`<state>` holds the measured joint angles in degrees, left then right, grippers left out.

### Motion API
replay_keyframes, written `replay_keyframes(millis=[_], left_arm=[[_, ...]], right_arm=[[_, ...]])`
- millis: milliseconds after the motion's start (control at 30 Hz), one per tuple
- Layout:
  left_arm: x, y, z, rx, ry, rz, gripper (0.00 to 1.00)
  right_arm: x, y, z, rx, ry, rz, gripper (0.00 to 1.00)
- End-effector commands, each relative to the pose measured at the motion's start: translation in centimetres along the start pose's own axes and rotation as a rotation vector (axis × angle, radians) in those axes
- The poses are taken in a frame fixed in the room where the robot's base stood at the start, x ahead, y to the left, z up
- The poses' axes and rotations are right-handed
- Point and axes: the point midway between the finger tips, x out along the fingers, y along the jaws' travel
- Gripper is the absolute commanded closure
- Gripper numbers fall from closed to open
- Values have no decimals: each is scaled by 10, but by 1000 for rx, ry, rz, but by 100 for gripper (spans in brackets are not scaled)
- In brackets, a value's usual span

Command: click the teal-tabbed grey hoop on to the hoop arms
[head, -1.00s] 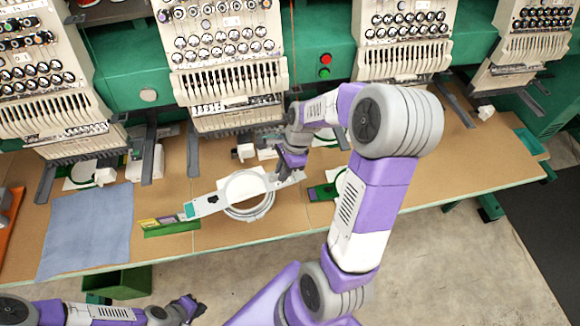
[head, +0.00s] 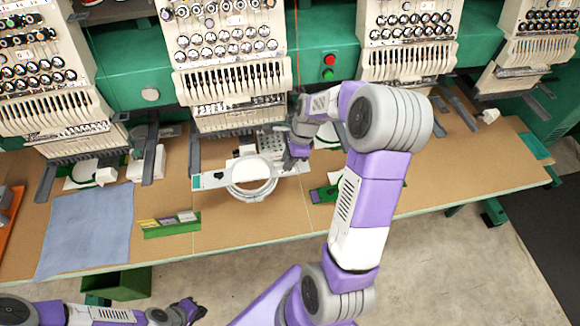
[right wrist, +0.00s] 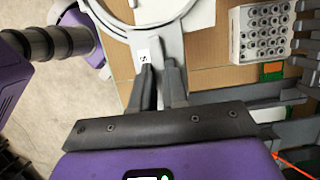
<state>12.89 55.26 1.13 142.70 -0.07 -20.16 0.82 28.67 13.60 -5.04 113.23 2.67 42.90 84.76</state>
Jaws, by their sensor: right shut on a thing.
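The grey hoop (head: 251,192) has a white round middle and a flat bracket bar with a teal tab (head: 196,182) at its left end. It is held over the table, below the middle machine head. My right gripper (head: 293,160) is shut on the bracket at the hoop's right side. In the right wrist view its fingers (right wrist: 159,80) close by a small white label, with the hoop ring (right wrist: 125,35) beyond. A dark grey hoop arm (head: 195,155) shows just behind the teal end, apart from it as far as I can tell. The right-hand arm is mostly hidden. My left gripper (head: 188,309) is low at the left, its jaws unclear.
A green card holder (head: 172,225) and a blue cloth (head: 88,232) lie left on the table (head: 225,232). A tray of bobbins (right wrist: 263,35) stands behind the gripper. A green-framed piece (head: 328,193) lies right. A green bin (head: 120,285) is under the table.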

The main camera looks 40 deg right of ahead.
Motion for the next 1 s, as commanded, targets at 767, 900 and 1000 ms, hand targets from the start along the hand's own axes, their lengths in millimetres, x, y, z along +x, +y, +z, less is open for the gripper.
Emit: replay_keyframes(millis=[767,900,1000], left_arm=[[1,0,0,0,0,0,100],[1,0,0,0,0,0,100],[1,0,0,0,0,0,100]], right_arm=[[8,-61,-2,-2,0,2,100],[10,-61,-3,-1,0,1,100],[10,-60,-3,0,0,0,100]])
